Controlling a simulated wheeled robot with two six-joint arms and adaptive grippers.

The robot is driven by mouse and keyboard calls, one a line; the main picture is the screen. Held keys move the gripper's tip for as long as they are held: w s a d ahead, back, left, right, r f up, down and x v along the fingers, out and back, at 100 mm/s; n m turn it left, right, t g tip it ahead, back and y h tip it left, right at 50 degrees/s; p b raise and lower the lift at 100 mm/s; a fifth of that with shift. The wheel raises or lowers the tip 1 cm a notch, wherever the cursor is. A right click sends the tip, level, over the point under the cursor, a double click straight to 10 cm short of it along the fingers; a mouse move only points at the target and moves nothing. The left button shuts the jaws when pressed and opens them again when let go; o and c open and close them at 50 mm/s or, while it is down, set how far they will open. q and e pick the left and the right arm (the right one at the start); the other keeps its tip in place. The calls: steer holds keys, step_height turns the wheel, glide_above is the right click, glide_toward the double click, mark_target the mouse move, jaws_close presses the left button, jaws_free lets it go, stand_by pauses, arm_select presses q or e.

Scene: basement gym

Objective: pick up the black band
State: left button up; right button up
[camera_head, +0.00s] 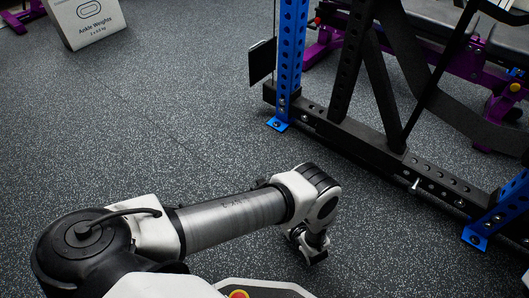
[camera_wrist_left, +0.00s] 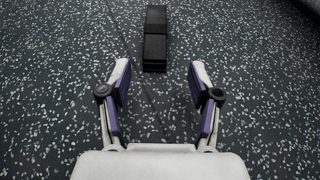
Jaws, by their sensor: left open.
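A black strip in segments (camera_wrist_left: 155,42), which looks like the black band, lies on the speckled floor in the left wrist view. It is just beyond my fingertips, near the top middle of the picture. My left gripper (camera_wrist_left: 160,82) is open and empty, with white fingers and purple pads on either side of bare floor. In the head view, my left arm reaches right and its wrist bends down, with the gripper end (camera_head: 313,253) low and partly hidden. I cannot make out the black strip on the floor in the head view. My right gripper is not in view.
A rack with blue uprights (camera_head: 291,55) and a black base beam (camera_head: 375,150) stands at the right, with wide black straps. Purple-framed equipment (camera_head: 490,75) is behind it. A white Ankle Weights box (camera_head: 88,22) stands at top left. The left and middle floor is clear.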

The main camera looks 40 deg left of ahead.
arm_select(q)
steer(key=b+x, duration=0.1)
steer(key=x, duration=0.1)
steer(key=b+x, duration=0.1)
steer(key=x, duration=0.1)
steer(key=b+x, duration=0.1)
steer(key=x, duration=0.1)
steer(key=shift+s+a+f+b, duration=0.2)
steer(key=shift+a+f+b, duration=0.05)
steer(key=shift+a+b, duration=0.1)
steer(key=shift+w+a, duration=0.15)
steer(key=shift+a, duration=0.1)
steer(key=shift+r, duration=0.15)
steer(key=shift+c, duration=0.3)
jaws_close()
